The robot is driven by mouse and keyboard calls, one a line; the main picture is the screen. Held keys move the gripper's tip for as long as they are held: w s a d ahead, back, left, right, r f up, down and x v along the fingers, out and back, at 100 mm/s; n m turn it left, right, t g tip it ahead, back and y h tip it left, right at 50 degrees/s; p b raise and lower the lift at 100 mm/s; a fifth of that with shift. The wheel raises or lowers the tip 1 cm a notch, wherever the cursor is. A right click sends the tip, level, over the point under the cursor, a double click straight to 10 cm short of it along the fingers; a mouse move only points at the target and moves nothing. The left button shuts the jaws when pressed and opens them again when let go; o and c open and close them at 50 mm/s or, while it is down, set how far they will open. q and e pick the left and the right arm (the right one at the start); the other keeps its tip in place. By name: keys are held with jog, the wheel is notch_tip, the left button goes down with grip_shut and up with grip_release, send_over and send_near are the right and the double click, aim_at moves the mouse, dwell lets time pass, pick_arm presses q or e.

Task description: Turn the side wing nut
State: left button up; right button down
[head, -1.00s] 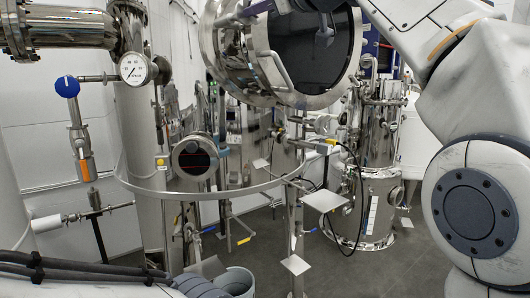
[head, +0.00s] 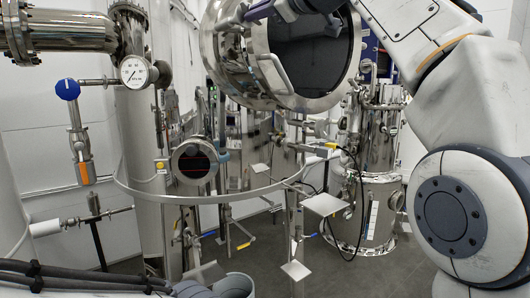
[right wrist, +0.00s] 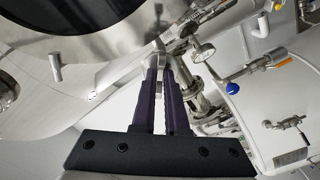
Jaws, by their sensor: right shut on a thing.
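A large polished steel tank (head: 232,75) with a dark round window stands at the upper middle of the head view. My right gripper (head: 252,12) reaches in from the upper right to the tank's upper left rim. In the right wrist view, my right gripper (right wrist: 161,66) has its two dark fingers close together. They are shut on a small metal piece, the side wing nut (right wrist: 157,47), beside the tank's rim. Much of the nut is hidden by the fingertips. My left gripper is not in view; only part of my left arm shows at the lower left.
A pressure gauge (head: 134,72) and a blue-knobbed valve (head: 68,90) stand at the left. A curved metal rail (head: 215,196) runs in front of the equipment. A steel vessel (head: 368,190) stands at the right. Some grey floor is clear between them.

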jog(key=shift+n, duration=1.1)
jog(key=shift+n, duration=0.7)
jog(key=c, duration=0.9)
grip_release()
jog(key=shift+o, duration=0.2)
jog(key=shift+s+b, duration=0.1)
jog(key=shift+b, duration=0.2)
